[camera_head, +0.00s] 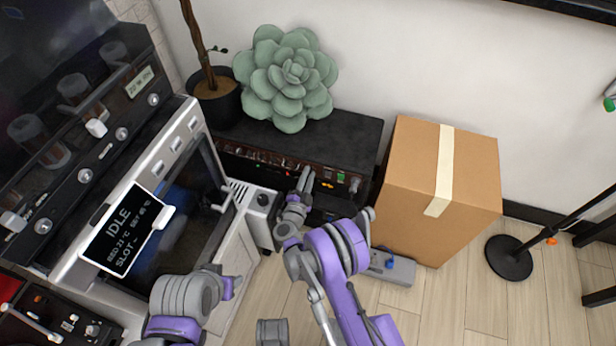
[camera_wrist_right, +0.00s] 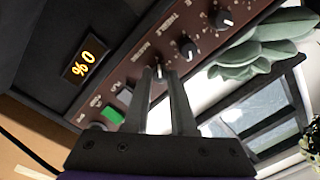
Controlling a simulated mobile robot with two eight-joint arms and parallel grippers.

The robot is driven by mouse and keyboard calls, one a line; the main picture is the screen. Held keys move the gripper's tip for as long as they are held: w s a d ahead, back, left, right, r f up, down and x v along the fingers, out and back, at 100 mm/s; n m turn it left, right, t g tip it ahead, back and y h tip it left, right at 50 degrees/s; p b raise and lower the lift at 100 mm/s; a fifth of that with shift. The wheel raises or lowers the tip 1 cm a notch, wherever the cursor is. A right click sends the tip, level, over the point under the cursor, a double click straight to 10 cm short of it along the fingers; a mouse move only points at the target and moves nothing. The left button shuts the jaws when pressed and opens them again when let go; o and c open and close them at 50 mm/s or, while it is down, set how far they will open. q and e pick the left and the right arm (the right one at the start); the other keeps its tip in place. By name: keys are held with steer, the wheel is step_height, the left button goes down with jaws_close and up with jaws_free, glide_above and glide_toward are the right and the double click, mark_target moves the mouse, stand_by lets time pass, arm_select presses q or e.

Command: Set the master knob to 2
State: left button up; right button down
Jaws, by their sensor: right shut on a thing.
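A black box with a dark red-brown control panel (camera_head: 262,160) stands on the floor against the wall. My right gripper (camera_head: 305,174) reaches down to the panel's front. In the right wrist view the panel (camera_wrist_right: 122,72) runs diagonally, and my right gripper's fingertips (camera_wrist_right: 160,78) are closed around a small dark knob (camera_wrist_right: 159,71) with a white pointer line. The label beside it is too blurred to read surely, and the fingers hide part of its dial. Two more knobs (camera_wrist_right: 188,48) sit farther along the row. My left gripper does not show.
A cardboard box (camera_head: 440,190) stands close right of the panel. A succulent (camera_head: 290,78) sits on top. A machine with an IDLE screen (camera_head: 122,232) stands left.

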steer(key=m+b, duration=0.4)
steer(key=m, duration=0.6)
steer(key=shift+f, duration=0.15)
steer(key=shift+m, duration=0.5)
steer(key=c, duration=0.7)
jaws_free()
steer(key=shift+c, duration=0.2)
steer(key=p+v, duration=0.1)
steer(key=v, duration=1)
